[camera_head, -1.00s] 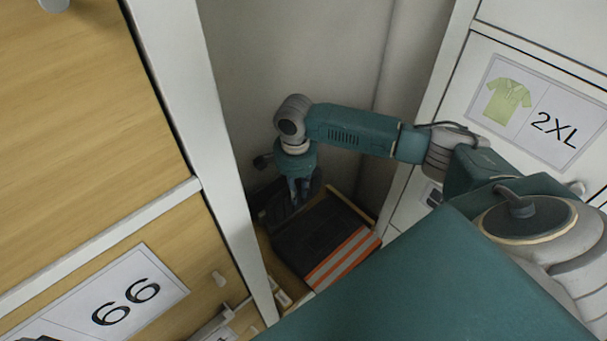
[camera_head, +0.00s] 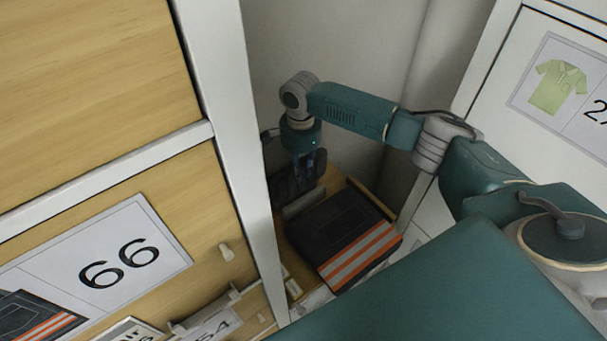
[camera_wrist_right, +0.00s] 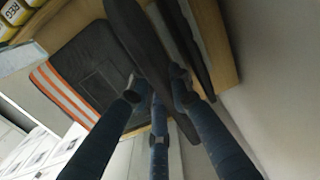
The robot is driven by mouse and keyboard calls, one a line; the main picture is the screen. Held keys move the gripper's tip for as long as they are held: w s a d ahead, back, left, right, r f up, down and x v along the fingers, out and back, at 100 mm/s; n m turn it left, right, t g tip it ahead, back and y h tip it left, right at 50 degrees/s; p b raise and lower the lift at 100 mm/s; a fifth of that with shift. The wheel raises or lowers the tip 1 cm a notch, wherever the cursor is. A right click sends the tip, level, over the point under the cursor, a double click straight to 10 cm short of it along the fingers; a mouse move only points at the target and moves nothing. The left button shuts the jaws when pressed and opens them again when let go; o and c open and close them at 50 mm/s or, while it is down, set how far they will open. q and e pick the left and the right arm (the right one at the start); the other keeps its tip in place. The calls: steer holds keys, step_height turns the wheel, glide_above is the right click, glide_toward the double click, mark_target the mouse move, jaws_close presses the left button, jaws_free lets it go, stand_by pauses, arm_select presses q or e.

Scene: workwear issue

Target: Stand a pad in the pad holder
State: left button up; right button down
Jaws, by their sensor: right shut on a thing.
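My right gripper (camera_head: 308,166) points down in the corner between the cabinets. Its fingers are shut on a dark, flat pad (camera_head: 287,184), which is tilted on edge. In the right wrist view the gripper (camera_wrist_right: 158,88) has its fingers around the held pad (camera_wrist_right: 132,28), which crosses the picture as a long dark shape. Another dark, flat piece (camera_wrist_right: 196,38) stands close beside it, maybe a second pad. A grey strip (camera_head: 302,204) below the pad may be part of the pad holder; I cannot tell. My left gripper is not in view.
A folded black garment with orange and grey stripes (camera_head: 352,240) lies on the wooden shelf right beside the pad. A white post (camera_head: 232,130) stands close on the left. A white 2XL cabinet (camera_head: 500,85) is on the right. A grey wall is behind.

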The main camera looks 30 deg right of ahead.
mark_target(301, 163)
steer(key=shift+f+b, duration=0.6)
steer(key=shift+f, duration=2.35)
steer(key=c, duration=1.5)
jaws_free()
step_height(301, 163, up, 12)
steer(key=shift+s, duration=0.1)
